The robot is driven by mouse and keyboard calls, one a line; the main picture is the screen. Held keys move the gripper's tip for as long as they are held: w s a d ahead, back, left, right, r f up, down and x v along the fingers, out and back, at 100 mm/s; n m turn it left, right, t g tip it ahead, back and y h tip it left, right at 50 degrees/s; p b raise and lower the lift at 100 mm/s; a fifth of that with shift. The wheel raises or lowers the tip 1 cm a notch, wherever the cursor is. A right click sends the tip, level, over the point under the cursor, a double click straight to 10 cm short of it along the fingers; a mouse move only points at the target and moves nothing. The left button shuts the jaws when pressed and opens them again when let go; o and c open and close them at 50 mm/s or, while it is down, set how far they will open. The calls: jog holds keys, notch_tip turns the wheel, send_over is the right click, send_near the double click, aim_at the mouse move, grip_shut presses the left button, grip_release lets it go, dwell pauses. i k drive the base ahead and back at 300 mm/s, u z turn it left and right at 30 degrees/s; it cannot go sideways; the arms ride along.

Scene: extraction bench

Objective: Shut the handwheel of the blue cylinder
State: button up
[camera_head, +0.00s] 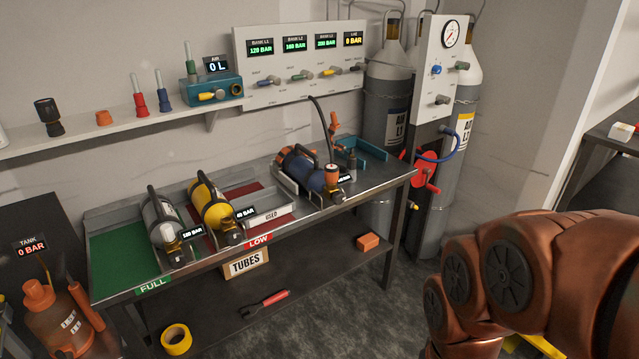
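The blue cylinder (303,171) lies in a cradle at the right end of the metal bench, with a dark carrying handle on top. Its valve end faces the front right. An orange-topped fitting (332,172) stands there with brass-coloured parts beside it; I cannot tell for sure which part is the handwheel or how far it is turned. A small dark display beside the valve is too small to read. A dark hose (324,118) rises behind the cylinder. My copper-coloured arm fills the lower right, apart from the bench. My gripper is out of view.
A white cylinder (160,222) and a yellow cylinder (212,204) lie on the bench's left half. Tall grey gas cylinders (388,100) and a red hand crank (427,172) stand right of the bench.

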aim_at(338, 198)
jog(key=k, duration=0.5)
jog(key=z, duration=1.1)
jog(key=i, duration=0.9)
jog(key=u, duration=2.25)
